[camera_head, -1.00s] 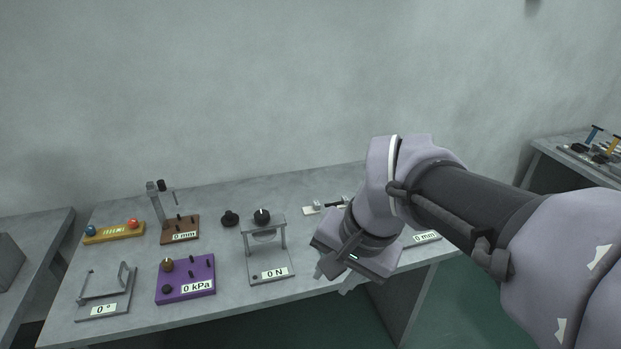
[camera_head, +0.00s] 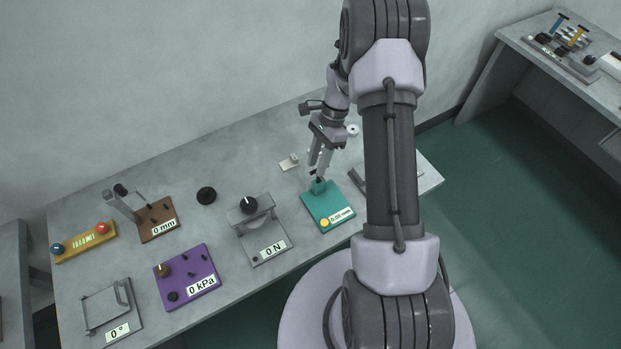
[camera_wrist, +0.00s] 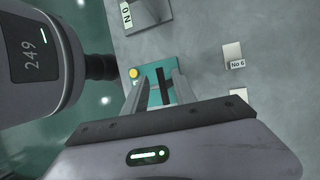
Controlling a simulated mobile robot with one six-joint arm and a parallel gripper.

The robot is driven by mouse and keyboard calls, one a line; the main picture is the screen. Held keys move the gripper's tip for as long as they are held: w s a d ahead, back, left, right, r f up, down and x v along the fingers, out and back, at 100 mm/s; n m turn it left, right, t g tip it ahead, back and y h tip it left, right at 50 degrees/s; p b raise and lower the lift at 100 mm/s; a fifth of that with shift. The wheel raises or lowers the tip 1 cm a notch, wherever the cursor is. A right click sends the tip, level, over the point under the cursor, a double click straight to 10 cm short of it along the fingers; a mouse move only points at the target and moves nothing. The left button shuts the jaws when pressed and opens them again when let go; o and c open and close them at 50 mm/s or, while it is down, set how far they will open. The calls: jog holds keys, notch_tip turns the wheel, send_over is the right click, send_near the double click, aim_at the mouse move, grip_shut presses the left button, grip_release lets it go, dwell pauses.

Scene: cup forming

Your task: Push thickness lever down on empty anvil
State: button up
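The thickness gauge (camera_head: 328,209) is a teal base on the table with a yellow button and a display that seems to read 5.00 mm. Its small dark lever (camera_head: 318,178) stands at the back of the base. In the wrist view the teal base (camera_wrist: 149,70) lies beyond my fingers, and a dark bar, apparently the lever (camera_wrist: 160,84), shows between them. My gripper (camera_head: 317,168) points down at the lever, with its fingers apart (camera_wrist: 159,82). I cannot tell whether a finger touches the lever. The anvil is too small to make out.
The force stand (camera_head: 262,232) reading 0 N is left of the gauge. A purple kPa box (camera_head: 187,277) and a brown mm device (camera_head: 157,219) stand further left. A small pale block (camera_head: 289,163) lies behind the gauge. A grey device (camera_head: 372,184) is at right, partly hidden by my arm.

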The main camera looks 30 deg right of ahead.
jog(key=x, duration=0.6)
jog(key=shift+a+f+b, duration=0.2)
jog(key=shift+f+b, duration=0.05)
jog(key=shift+b, duration=0.15)
grip_shut()
dwell(0.9)
